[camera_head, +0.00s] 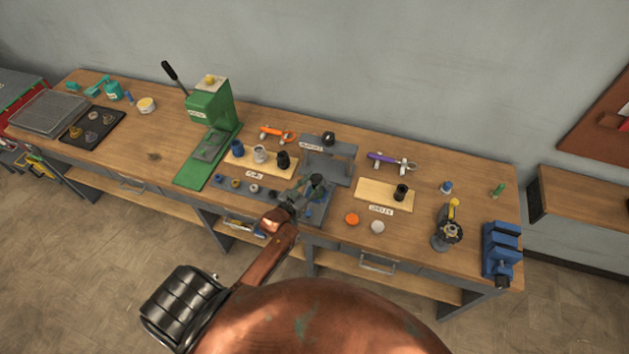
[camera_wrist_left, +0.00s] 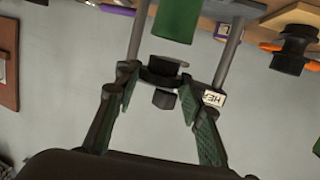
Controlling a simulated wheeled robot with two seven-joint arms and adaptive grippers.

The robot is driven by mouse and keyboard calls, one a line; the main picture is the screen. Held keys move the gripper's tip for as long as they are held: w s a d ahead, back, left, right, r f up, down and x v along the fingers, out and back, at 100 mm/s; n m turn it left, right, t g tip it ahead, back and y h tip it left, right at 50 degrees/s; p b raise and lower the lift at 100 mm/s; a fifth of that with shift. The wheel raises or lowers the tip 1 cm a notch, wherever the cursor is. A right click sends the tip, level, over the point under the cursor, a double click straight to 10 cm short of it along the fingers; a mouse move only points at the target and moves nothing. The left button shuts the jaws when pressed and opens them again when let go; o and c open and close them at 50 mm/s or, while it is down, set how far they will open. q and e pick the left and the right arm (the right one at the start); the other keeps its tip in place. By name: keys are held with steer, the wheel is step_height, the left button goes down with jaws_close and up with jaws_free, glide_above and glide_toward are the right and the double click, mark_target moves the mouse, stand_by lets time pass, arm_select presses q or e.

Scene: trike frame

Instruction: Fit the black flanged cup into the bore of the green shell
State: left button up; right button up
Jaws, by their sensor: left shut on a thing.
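My left gripper (camera_wrist_left: 158,84) is shut on the black flanged cup (camera_wrist_left: 168,63), whose flange lies between the fingertips in the left wrist view. The green shell (camera_wrist_left: 177,18) is a smooth green cylinder at the top of that view, in line with the cup and just beyond it. The shell's bore is not visible, and I cannot tell whether the cup's end touches it. In the head view my left gripper (camera_head: 308,190) is in front of the grey press-like stand (camera_head: 340,168); the cup is too small to make out there. My right gripper is not in view.
Two grey rods (camera_wrist_left: 228,52) flank the shell in the wrist view. On the bench (camera_head: 420,218) are a green lever press (camera_head: 209,108), a wooden board with several cups (camera_head: 270,168), another board with a black part (camera_head: 372,193), and a blue vise (camera_head: 501,248).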

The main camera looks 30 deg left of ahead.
arm_select(q)
steer(key=shift+r, duration=0.1)
stand_by(0.5)
stand_by(0.3)
steer(key=shift+f+b, duration=0.8)
steer(key=shift+f, duration=0.6)
steer(key=o, duration=1.3)
steer(key=s+r, duration=0.2)
steer(key=s, duration=0.9)
steer(key=shift+s+a+r, duration=0.15)
steer(key=shift+s+r, duration=0.05)
steer(key=shift+s, duration=0.2)
